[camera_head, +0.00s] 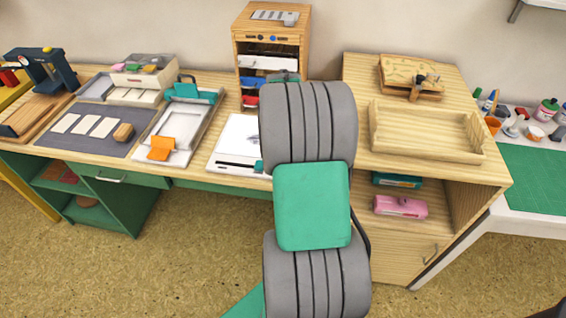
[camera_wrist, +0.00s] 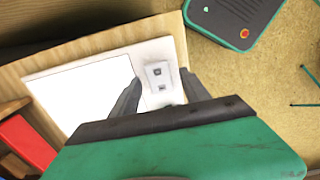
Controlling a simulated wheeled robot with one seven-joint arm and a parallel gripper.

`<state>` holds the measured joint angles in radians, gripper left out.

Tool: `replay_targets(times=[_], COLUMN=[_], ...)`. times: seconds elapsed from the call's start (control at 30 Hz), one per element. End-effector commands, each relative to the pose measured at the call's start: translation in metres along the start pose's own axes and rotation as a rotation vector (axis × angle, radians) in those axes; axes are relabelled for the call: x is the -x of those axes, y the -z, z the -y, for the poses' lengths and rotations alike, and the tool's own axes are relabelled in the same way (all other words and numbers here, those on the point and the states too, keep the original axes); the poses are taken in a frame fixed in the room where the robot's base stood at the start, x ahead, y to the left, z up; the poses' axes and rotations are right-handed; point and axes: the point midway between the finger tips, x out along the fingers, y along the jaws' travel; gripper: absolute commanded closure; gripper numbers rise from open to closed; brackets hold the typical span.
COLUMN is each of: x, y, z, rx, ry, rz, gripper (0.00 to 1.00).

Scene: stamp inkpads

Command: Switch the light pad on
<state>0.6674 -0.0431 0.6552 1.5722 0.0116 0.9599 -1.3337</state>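The light pad (camera_head: 233,133) is a flat white board on the wooden bench, partly behind my arm in the head view. In the wrist view, the light pad (camera_wrist: 86,92) shows a bright white panel in a pale frame. I cannot tell whether it is lit. A small pale switch plate (camera_wrist: 158,78) with two dark grey marks sits on the frame beside the panel. My gripper (camera_wrist: 164,76) is open and empty, its two dark fingers on either side of the switch plate. The gap between fingertips and plate is unclear. In the head view my arm hides the gripper.
Left of the pad stands a white tray (camera_head: 187,128) with an orange piece. A wooden cabinet (camera_head: 270,38) with small drawers stands behind. A wooden tray (camera_head: 424,133) is on the right cabinet. In the wrist view, a red object (camera_wrist: 27,142) lies at the lower left.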

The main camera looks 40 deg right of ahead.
Motion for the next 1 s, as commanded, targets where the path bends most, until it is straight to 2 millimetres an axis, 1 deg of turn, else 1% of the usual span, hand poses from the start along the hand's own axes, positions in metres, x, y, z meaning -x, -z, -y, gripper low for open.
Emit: replay_targets(times=[0.17,0.27,0.37,0.5,0.6,0.7,1.0], x=[0.000,0.005,0.020,0.050,0.067,0.076,0.078], y=[0.000,0.000,0.000,0.000,0.000,0.000,0.000], z=[0.000,-0.001,-0.002,-0.001,-0.001,0.000,0.000], rx=[0.000,0.000,0.000,0.000,0.000,-0.001,0.000], ry=[-0.001,-0.003,-0.005,-0.005,-0.003,-0.001,0.000], rz=[-0.001,-0.001,-0.002,-0.002,-0.001,0.000,0.000], gripper=[0.45,0.45,0.45,0.45,0.45,0.45,0.45])
